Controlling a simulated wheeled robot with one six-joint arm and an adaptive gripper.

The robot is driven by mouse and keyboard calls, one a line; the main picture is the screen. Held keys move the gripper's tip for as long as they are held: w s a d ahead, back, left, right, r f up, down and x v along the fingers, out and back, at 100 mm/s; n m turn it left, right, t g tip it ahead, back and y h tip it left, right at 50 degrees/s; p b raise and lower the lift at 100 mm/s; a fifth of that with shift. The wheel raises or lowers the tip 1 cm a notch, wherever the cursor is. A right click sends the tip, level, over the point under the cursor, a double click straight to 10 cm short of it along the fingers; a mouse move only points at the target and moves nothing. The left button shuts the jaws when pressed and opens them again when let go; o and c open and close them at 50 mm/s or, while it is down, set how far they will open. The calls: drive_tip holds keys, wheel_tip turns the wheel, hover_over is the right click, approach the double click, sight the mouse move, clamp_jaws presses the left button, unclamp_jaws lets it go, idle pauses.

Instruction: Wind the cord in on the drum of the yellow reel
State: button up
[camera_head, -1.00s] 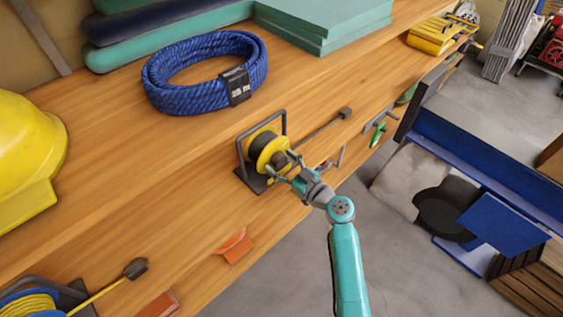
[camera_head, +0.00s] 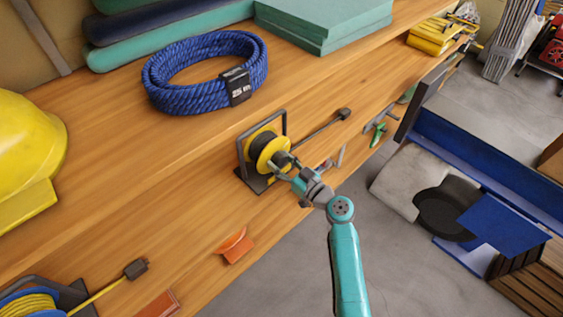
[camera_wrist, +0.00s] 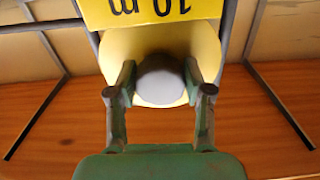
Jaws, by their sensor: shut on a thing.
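The yellow reel (camera_head: 266,153) stands upright in a dark metal frame on the wooden bench, with dark cord on its drum. The cord (camera_head: 318,128) runs out to the right across the bench to a dark end piece (camera_head: 343,114). My gripper (camera_head: 284,166) is at the reel's near face. In the wrist view its two fingers stand either side of a grey round knob (camera_wrist: 160,84) in front of the yellow flange (camera_wrist: 116,52), and it is shut on this knob. A yellow label with black lettering shows upside down above it. The drum's cord is hidden in the wrist view.
A coiled blue rope (camera_head: 163,93) lies behind the reel. A yellow helmet (camera_head: 28,150) is at the left. A blue reel with yellow cord (camera_head: 30,304) is at the lower left. An orange piece (camera_head: 236,246) lies near the bench's front edge. Tools lie to the right.

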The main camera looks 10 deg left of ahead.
drive_tip(key=m, duration=0.7)
drive_tip(key=shift+s+a, duration=0.1)
drive_tip(key=m, duration=0.3)
drive_tip(key=shift+r+m, duration=0.15)
drive_tip(key=shift+m, duration=0.25)
drive_tip(key=m, duration=0.3)
drive_tip(key=shift+m, duration=0.3)
drive_tip(key=m, duration=0.3)
drive_tip(key=shift+r+m, duration=0.1)
drive_tip(key=shift+m, duration=0.2)
drive_tip(key=m, duration=0.3)
drive_tip(key=shift+r+m, duration=0.1)
drive_tip(key=shift+m, duration=0.3)
drive_tip(key=m, duration=0.6)
drive_tip(key=shift+m, duration=0.4)
drive_tip(key=o, duration=1.2)
drive_tip(key=shift+c, duration=0.2)
